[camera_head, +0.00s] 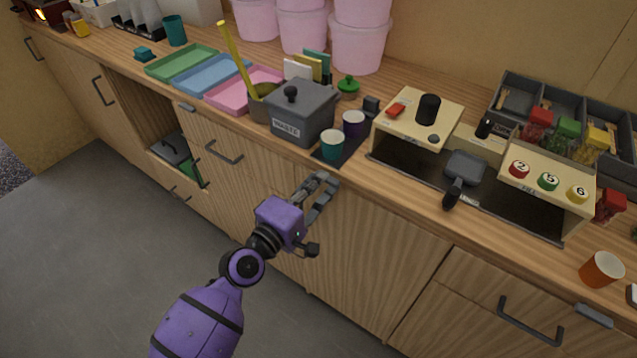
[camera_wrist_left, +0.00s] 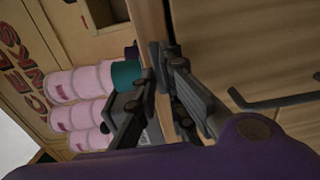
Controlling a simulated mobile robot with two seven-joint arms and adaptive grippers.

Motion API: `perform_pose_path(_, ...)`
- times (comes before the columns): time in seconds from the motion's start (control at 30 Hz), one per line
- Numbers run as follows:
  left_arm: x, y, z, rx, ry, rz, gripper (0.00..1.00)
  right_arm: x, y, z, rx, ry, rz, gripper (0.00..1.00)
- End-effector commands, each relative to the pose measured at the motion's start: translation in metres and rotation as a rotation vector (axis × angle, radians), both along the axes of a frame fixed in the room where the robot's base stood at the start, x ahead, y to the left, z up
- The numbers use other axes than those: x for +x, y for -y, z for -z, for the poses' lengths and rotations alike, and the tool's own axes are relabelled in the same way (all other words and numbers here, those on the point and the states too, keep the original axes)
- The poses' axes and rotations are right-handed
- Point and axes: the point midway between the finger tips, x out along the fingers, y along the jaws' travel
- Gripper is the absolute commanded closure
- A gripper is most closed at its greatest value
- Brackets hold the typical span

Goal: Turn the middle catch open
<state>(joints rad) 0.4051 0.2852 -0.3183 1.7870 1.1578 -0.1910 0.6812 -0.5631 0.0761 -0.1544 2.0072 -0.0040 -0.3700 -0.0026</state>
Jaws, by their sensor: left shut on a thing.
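My left gripper (camera_head: 322,184) is at the counter's front edge, above the plain middle cupboard door (camera_head: 362,262). Its fingers are closed around a small dark grey part at the edge, which appears to be the middle catch. The fingers hide most of that catch, so I cannot tell which way it is turned. In the left wrist view my gripper (camera_wrist_left: 163,62) also reaches to the wooden edge. Two similar grey catches show clear of me: a left one (camera_head: 185,107) above a drawer and a right one (camera_head: 594,314). My right gripper is not in view.
Close above my gripper on the counter stand a teal cup (camera_head: 332,144), a purple cup (camera_head: 354,122) and a grey waste bin (camera_head: 303,113). A cream stove unit (camera_head: 417,117) stands to the right. A drawer handle (camera_head: 225,152) sticks out at left. The floor in front is clear.

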Motion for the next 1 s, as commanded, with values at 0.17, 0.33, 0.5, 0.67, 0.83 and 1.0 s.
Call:
perform_pose_path(0.17, 0.000, 0.000, 0.000, -0.003, -0.002, 0.000, 1.00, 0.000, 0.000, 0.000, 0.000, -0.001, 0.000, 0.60)
perform_pose_path(0.33, 0.000, 0.000, 0.000, -0.002, -0.002, 0.000, 0.72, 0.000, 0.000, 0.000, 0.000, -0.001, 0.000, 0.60)
perform_pose_path(0.5, 0.000, 0.000, 0.000, -0.002, -0.001, 0.000, 0.72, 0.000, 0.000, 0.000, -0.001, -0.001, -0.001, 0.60)
perform_pose_path(0.67, -0.001, -0.001, 0.000, -0.001, -0.001, 0.000, 0.72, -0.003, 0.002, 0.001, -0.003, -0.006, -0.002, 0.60)
perform_pose_path(0.83, -0.016, -0.012, 0.001, 0.001, -0.002, -0.001, 0.72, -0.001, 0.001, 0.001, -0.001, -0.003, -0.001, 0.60)
perform_pose_path(1.0, -0.046, -0.034, 0.002, 0.005, -0.003, 0.001, 0.72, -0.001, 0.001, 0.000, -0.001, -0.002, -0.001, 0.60)
